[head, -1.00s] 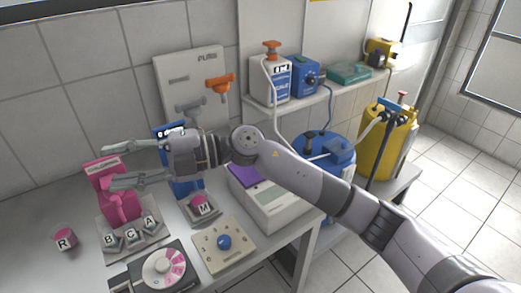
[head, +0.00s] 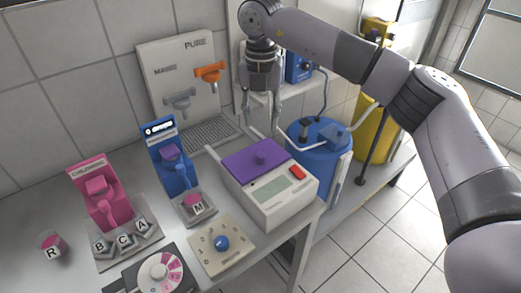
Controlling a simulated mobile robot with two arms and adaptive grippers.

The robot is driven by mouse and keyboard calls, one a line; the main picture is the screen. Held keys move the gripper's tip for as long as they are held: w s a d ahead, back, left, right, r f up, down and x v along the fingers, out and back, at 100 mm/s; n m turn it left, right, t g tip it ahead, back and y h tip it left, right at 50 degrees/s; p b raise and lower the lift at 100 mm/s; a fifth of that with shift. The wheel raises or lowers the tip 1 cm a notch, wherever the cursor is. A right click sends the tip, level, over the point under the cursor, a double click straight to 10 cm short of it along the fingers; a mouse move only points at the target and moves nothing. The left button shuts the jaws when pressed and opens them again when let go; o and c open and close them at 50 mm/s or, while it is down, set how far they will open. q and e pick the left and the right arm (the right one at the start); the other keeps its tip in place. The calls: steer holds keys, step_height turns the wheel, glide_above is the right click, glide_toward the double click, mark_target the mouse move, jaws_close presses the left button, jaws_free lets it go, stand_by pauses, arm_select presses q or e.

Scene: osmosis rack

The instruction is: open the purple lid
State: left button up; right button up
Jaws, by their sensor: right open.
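The purple lid (head: 252,163) lies flat and closed on top of a white box-shaped device (head: 272,205) near the table's right edge. My left gripper is not in view.
A blue dispenser (head: 172,160) and a pink dispenser (head: 98,195) stand left of the device. A dial plate (head: 221,245) lies in front. A panel with orange valve (head: 210,73) stands behind. A blue barrel (head: 318,150) is at right.

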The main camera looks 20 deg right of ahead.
mark_target(261, 155)
step_height(261, 155, down, 12)
steer(key=shift+r+p, duration=0.1)
steer(key=shift+p, duration=1)
jaws_close()
